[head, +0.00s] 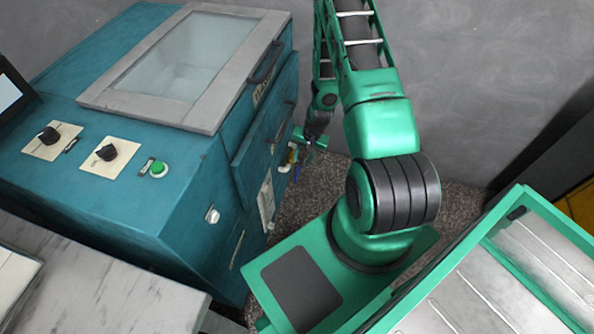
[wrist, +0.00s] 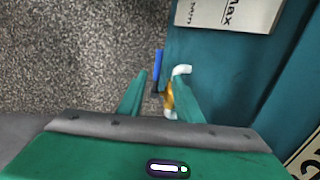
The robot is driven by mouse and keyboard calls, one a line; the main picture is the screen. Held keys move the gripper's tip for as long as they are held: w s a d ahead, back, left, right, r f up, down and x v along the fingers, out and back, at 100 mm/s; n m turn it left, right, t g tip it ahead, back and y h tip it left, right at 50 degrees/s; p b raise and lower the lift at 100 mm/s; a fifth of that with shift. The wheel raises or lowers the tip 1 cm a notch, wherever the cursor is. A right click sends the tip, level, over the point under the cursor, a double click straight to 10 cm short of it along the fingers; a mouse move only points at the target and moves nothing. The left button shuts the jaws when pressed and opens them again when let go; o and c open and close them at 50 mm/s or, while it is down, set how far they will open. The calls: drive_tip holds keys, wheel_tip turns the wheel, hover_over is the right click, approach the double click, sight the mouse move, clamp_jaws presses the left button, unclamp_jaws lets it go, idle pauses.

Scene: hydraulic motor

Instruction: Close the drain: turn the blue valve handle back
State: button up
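The blue valve handle (wrist: 158,68) is a slim bar, seen upright in the wrist view beside the teal machine wall. It joins a brass valve body (wrist: 168,96) with white pipe ends, partly covered by my right finger. My gripper (wrist: 161,77) is open, one finger on each side of the handle and valve in this view. A gap shows between the left finger and the handle; contact on the right side cannot be told.
The teal machine (head: 190,200) stands close on the left, with a glass-topped lid, knobs and a green button (head: 159,169). A label plate (wrist: 228,10) is on its wall. Speckled floor (wrist: 80,60) is free to the left in the wrist view.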

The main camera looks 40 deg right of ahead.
sight(297, 174)
drive_tip(key=f, duration=0.3)
drive_tip(key=w+f, duration=0.1)
drive_tip(key=f, duration=0.6)
drive_tip(key=shift+w+a+f, duration=0.15)
drive_tip(key=shift+w+a, duration=0.1)
drive_tip(key=shift+a, duration=0.15)
drive_tip(key=shift+c, duration=0.6)
clamp_jaws()
